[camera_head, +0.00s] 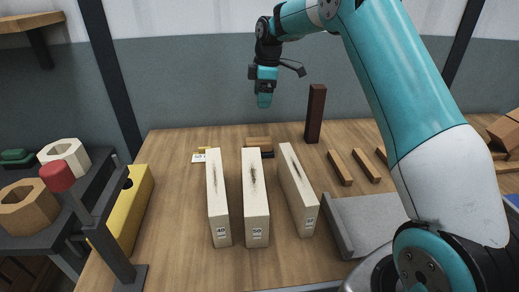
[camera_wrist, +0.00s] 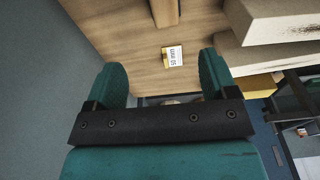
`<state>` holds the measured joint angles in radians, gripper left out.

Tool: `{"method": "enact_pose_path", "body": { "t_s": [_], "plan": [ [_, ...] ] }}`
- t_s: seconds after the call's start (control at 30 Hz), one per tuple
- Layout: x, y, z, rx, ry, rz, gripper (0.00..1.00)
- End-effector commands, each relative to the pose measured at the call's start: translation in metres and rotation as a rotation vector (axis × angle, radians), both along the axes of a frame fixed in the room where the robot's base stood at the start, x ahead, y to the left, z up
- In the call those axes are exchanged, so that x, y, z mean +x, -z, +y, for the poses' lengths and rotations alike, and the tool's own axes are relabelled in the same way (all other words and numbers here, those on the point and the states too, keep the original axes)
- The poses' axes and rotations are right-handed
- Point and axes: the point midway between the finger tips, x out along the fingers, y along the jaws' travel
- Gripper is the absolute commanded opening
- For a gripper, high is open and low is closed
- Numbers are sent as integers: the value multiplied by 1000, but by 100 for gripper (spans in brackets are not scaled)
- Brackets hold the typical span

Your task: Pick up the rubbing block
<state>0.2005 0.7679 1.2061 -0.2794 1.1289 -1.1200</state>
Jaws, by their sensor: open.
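A small brown wooden block (camera_head: 258,142) with a dark lower part lies at the back of the bench, behind the middle cream block; it looks like the rubbing block. Its front is partly hidden by that cream block. My gripper (camera_head: 264,100) hangs above and behind the bench's back area, apart from the block. In the wrist view my gripper (camera_wrist: 162,82) has its two teal fingers wide apart with nothing between them. A brown wooden piece (camera_wrist: 165,12) shows at the top of that view; I cannot tell whether it is the same block.
Three long cream blocks (camera_head: 256,205) stand on the wooden bench (camera_head: 175,200). A small label (camera_head: 199,157) lies near the back, also in the wrist view (camera_wrist: 172,56). A dark red post (camera_head: 315,115) stands upright to the right. A yellow box (camera_head: 130,210) is at left.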

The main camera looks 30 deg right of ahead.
Motion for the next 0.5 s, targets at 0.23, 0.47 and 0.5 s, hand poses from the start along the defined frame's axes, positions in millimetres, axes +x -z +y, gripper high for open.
{"method": "enact_pose_path", "body": {
  "t_s": [0.23, 0.47, 0.5],
  "plan": [
    [1, 57, 8, 1, -1, 6, 79],
    [3, 97, 12, 1, 0, 2, 79],
    [3, 101, 13, 1, 0, 2, 79]
  ]
}}
